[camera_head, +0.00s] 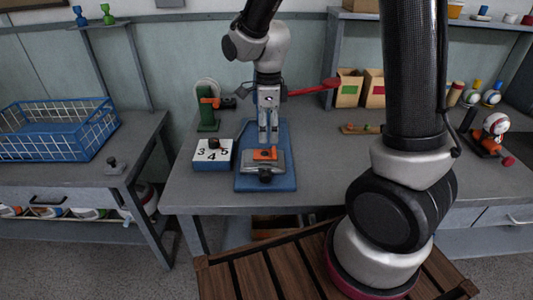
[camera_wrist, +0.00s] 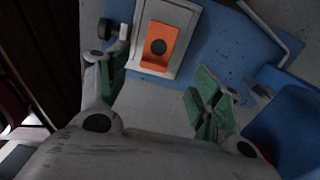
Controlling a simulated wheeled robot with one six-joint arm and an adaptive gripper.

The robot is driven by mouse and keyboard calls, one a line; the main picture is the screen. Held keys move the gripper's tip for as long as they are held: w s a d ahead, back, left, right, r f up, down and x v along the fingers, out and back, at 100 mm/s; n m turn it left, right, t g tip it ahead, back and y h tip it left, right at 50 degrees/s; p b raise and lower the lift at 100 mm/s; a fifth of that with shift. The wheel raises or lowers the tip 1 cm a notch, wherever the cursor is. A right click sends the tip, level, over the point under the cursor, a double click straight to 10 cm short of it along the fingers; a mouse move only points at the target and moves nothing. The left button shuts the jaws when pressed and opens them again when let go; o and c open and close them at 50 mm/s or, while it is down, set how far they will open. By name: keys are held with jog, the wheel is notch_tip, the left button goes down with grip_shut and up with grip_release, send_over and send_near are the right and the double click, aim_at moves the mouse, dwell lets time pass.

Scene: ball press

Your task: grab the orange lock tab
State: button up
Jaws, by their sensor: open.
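The orange lock tab (camera_head: 265,154) sits on a grey plate of the blue press (camera_head: 266,184) on the table. My gripper (camera_head: 268,138) points down above the press, over or just behind the tab. In the wrist view my gripper (camera_wrist: 160,92) has its green-padded fingers spread wide, with nothing between them. The tab lies beyond the fingertips, apart from both.
A white block marked 3 4 5 (camera_head: 212,154) stands left of the press. A green stand with a wheel (camera_head: 207,108) is behind it. A red lever (camera_head: 316,87) reaches out behind my gripper. Cardboard boxes (camera_head: 361,87) stand at the back. The table front right of the press is clear.

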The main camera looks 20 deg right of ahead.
aim_at(267, 154)
jog(key=f, duration=0.7)
jog(key=shift+s+a, duration=0.15)
jog(key=shift+s, duration=0.05)
jog(key=shift+r, duration=0.1)
jog(key=shift+c, duration=0.4)
jog(key=c, duration=0.8)
